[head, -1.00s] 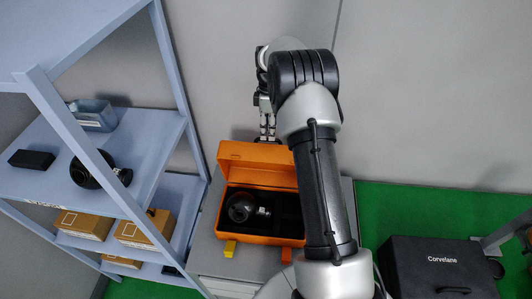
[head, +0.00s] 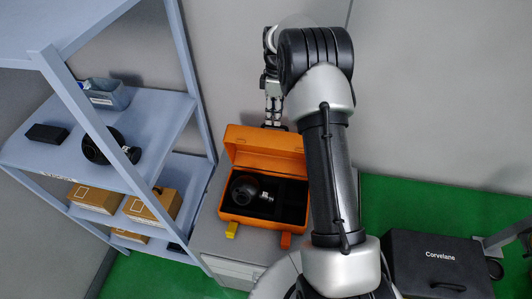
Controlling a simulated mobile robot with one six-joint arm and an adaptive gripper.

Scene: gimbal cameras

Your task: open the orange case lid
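The orange case (head: 236,212) stands on a grey cabinet top with its lid (head: 262,148) raised and leaning back at the rear. Its dark interior shows, with a black round camera device (head: 248,190) lying in the left part. My gripper (head: 272,118) points down just behind the lid's upper edge. Its fingers look close together, but their tips are partly hidden by the lid and I cannot tell whether they are open or shut. My arm covers the case's right side.
A black case (head: 436,266) sits at lower right by green floor. The wall is close behind my gripper.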

